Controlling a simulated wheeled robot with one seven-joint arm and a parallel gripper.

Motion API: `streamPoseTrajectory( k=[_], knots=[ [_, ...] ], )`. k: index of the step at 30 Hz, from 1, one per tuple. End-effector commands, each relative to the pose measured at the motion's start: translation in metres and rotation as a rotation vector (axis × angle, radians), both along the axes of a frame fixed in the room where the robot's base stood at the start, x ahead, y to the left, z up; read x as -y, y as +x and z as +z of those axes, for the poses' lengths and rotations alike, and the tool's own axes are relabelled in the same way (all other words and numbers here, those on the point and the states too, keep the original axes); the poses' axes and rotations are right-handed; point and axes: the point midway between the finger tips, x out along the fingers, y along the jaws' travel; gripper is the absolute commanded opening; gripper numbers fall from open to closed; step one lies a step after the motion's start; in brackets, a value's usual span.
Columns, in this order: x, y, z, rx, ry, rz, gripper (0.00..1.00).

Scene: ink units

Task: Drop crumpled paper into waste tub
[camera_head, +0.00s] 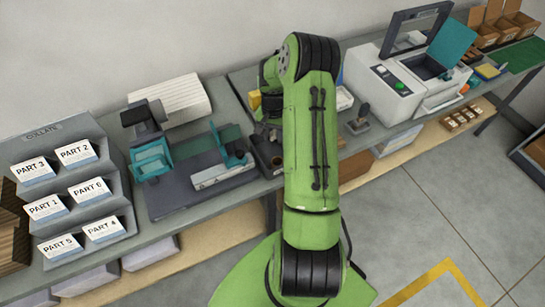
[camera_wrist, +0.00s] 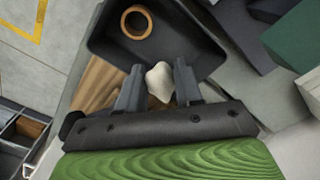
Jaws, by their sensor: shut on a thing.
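In the wrist view, my gripper (camera_wrist: 159,72) is shut on the crumpled paper (camera_wrist: 158,84), a small whitish lump between the two dark fingers. A dark open tub (camera_wrist: 195,28) with sloping walls lies beyond the fingertips, and it looks like the waste tub. A brown ring-shaped thing (camera_wrist: 136,22) lies in it. The paper overlaps the tub's near side in the picture; I cannot tell its height above it. In the head view, the gripper and paper are hidden behind my green arm. Part of a dark container (camera_head: 266,150) shows left of the arm.
A wooden surface (camera_wrist: 98,84) lies beside the tub. On the bench, a teal and grey device (camera_head: 150,155) stands left, near a stepped rack of labelled cards (camera_head: 70,190). A white machine with a raised lid (camera_head: 395,85) stands right. A small dark stamp-like thing (camera_head: 360,118) stands right of my arm.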

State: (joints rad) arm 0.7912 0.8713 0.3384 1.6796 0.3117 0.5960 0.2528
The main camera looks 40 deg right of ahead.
Motion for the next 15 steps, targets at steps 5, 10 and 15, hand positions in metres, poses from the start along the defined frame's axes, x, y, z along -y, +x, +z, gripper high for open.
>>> streamPoseTrajectory(
  k=[5,10,15],
  knots=[
    [0.000,0.000,-0.029,-0.001,0.000,0.000,0.07],
    [0.000,0.000,-0.030,-0.001,-0.001,0.000,0.07],
    [0.000,0.000,-0.029,-0.001,-0.001,0.000,0.46]
  ],
)
